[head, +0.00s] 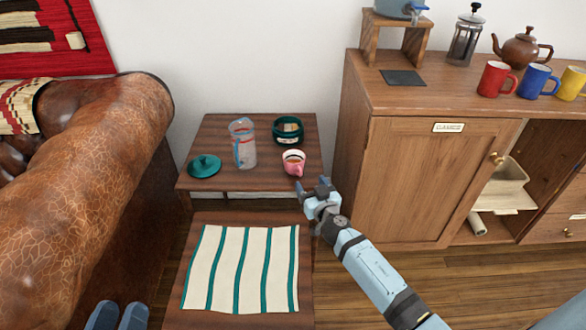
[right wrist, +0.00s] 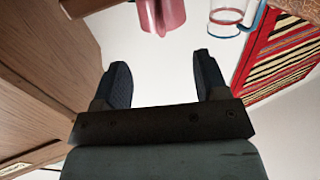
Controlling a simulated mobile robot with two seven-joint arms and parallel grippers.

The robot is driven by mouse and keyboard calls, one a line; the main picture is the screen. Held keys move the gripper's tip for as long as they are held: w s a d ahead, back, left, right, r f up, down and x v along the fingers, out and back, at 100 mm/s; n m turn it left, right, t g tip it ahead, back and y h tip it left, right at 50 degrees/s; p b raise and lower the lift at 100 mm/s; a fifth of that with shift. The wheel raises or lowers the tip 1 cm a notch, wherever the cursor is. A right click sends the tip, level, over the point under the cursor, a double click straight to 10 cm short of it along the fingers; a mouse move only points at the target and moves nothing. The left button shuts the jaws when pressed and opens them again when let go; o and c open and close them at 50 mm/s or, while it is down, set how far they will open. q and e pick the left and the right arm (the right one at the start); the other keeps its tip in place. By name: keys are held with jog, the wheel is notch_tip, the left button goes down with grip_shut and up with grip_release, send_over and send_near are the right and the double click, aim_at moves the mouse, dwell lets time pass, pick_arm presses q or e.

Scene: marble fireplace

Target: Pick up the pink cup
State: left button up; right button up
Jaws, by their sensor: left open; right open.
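The pink cup (head: 293,168) stands upright near the right edge of the small wooden side table in the head view, with something brown inside it. In the right wrist view the cup (right wrist: 170,14) is at the top edge, partly cut off, beyond the fingertips. My right gripper (head: 313,186) is open and empty, just in front of and right of the cup, apart from it. Its spread fingers also show in the right wrist view (right wrist: 162,75). My left gripper (head: 118,316) shows only as two separate fingers at the bottom left edge, open, far from the cup.
A clear pitcher (head: 243,145), a dark green bowl (head: 288,130) and a green lid (head: 204,166) share the side table (head: 225,181). A striped cloth (head: 241,268) lies on a lower wooden surface in front. A wooden cabinet (head: 401,180) stands right, a leather sofa (head: 90,180) left.

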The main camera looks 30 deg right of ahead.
aim_at(302, 172)
jog(key=w, duration=0.8)
jog(key=shift+d, duration=0.3)
grip_shut()
